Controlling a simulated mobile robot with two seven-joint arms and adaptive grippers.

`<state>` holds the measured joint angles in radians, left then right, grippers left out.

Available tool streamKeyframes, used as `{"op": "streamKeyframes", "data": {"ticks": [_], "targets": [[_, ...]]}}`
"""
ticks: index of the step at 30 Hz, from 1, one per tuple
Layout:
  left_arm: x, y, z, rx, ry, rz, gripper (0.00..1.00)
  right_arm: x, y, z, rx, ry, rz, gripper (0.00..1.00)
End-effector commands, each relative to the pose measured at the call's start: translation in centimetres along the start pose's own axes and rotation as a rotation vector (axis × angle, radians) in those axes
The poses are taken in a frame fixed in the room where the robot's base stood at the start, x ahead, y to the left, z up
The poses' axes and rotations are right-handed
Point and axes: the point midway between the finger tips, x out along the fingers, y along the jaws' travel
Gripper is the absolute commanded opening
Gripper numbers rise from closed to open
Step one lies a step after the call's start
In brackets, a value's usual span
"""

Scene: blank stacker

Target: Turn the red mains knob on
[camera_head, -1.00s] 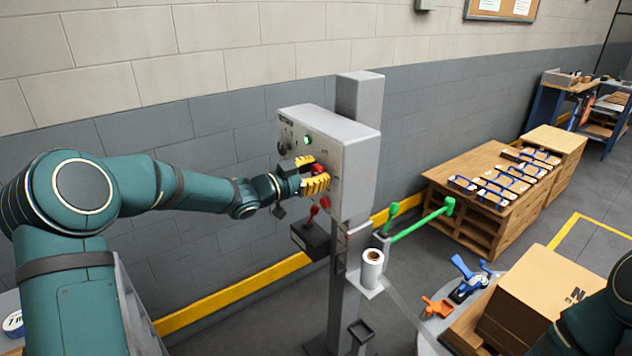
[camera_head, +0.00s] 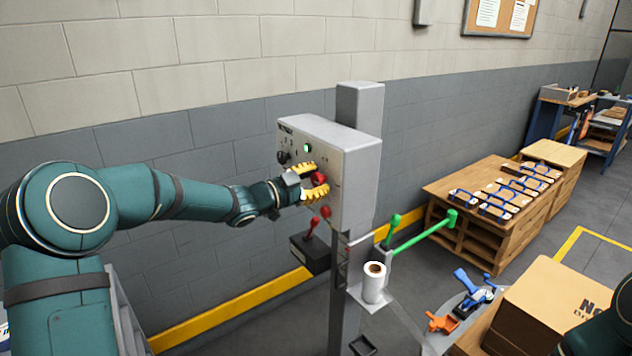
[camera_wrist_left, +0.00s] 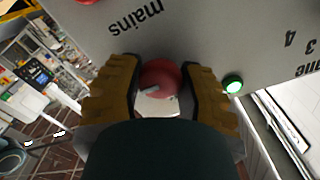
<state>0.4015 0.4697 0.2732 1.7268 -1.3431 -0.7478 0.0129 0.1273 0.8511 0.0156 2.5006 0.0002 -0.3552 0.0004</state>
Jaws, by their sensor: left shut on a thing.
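The red mains knob (camera_head: 319,179) is on the front of the grey control box (camera_head: 361,190). It also shows in the left wrist view (camera_wrist_left: 160,78), with a pale pointer mark toward its lower left. The word "mains" (camera_wrist_left: 140,18) is upside down beside it there. My left gripper (camera_head: 316,181) has its yellow ribbed fingers on either side of the knob and is shut on it. In the left wrist view the fingers (camera_wrist_left: 160,85) flank the knob. My right gripper is out of view; only part of that arm shows at the lower right.
A lit green lamp (camera_head: 307,148) sits above the knob, near a black knob (camera_head: 283,157). A red button (camera_head: 325,212) is lower on the box. Below is a dark box (camera_head: 310,254) with a red-tipped lever. A white roll (camera_head: 374,283) and green-handled bar (camera_head: 424,233) stand to the right.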

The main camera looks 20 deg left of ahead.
Motion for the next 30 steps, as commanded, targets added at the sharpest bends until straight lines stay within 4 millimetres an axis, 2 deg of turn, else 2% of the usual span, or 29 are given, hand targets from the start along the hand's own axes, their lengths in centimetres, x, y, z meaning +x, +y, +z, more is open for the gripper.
{"op": "streamKeyframes", "data": {"ticks": [3,4,6,15,19,23,30], "targets": [[0.0,0.0,-0.1,0.002,0.002,0.0,0.02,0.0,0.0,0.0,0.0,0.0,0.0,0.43],[0.0,0.0,-0.1,0.002,0.002,0.0,0.51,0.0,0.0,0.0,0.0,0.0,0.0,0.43],[0.0,0.0,-0.1,0.001,0.002,0.0,0.72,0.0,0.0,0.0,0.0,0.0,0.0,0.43],[0.0,0.0,0.0,0.0,0.001,-0.001,0.72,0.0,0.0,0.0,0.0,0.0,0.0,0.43],[-0.8,-0.1,0.0,0.001,-0.001,-0.002,0.72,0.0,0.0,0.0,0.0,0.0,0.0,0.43],[-2.8,-0.1,0.0,0.001,-0.002,-0.002,0.72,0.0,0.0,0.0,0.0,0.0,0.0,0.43],[-7.8,-0.1,-0.1,0.001,-0.001,-0.003,0.72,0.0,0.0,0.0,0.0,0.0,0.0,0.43]]}}
